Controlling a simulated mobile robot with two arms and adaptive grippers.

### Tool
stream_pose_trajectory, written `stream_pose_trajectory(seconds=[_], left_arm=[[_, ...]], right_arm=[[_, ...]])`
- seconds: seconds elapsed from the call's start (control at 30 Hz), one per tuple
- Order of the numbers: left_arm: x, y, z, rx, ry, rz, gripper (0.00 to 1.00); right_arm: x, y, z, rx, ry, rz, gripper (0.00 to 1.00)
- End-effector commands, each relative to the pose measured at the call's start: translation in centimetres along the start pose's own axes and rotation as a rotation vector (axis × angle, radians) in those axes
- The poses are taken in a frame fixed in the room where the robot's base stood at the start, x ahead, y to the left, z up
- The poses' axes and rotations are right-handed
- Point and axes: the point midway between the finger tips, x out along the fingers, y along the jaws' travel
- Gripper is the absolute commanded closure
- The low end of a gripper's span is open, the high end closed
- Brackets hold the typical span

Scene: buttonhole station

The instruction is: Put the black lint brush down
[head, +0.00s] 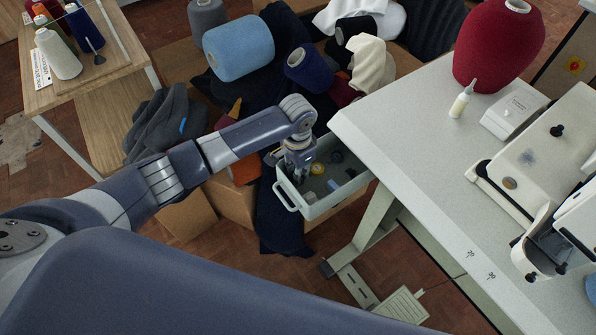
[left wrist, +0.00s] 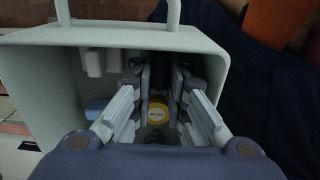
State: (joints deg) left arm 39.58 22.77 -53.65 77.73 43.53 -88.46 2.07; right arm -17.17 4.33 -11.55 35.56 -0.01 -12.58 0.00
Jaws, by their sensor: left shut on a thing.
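My left gripper (head: 298,177) reaches down into a pale grey-green bin (head: 324,203) beside the white table. In the left wrist view the fingers (left wrist: 161,82) point into the same bin (left wrist: 45,85), close together around a narrow dark thing (left wrist: 160,70). This fits the black lint brush, but the fingers hide most of it and its full shape does not show. I cannot tell whether it touches the bin floor. A yellow round thing (left wrist: 158,112) lies in the bin near the fingers. My right gripper is not in view.
The bin also holds a blue piece (left wrist: 95,108) and pale small pieces (left wrist: 91,62). Yarn cones and dark cloth crowd behind it, including a light blue cone (head: 238,48). The white sewing table (head: 400,125) stands close on the right.

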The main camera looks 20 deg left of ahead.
Motion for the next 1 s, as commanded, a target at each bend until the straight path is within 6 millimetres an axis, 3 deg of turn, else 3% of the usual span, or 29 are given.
stream_pose_trajectory(seconds=[0.03,0.07,0.1,0.53,1.0], left_arm=[[0.2,0.1,0.0,0.000,-0.001,0.001,1.00],[0.2,0.0,0.0,0.000,0.000,0.001,0.79],[0.1,0.0,0.0,0.000,0.000,0.001,0.77],[-0.6,0.0,0.0,0.000,0.001,0.000,0.77],[-9.8,0.0,-0.1,0.000,0.002,-0.001,0.77]], right_arm=[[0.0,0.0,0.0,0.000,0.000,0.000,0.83],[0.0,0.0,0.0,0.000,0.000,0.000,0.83],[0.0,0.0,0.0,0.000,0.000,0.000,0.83],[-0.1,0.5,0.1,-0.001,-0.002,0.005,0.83],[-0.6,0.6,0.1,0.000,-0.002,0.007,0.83]])
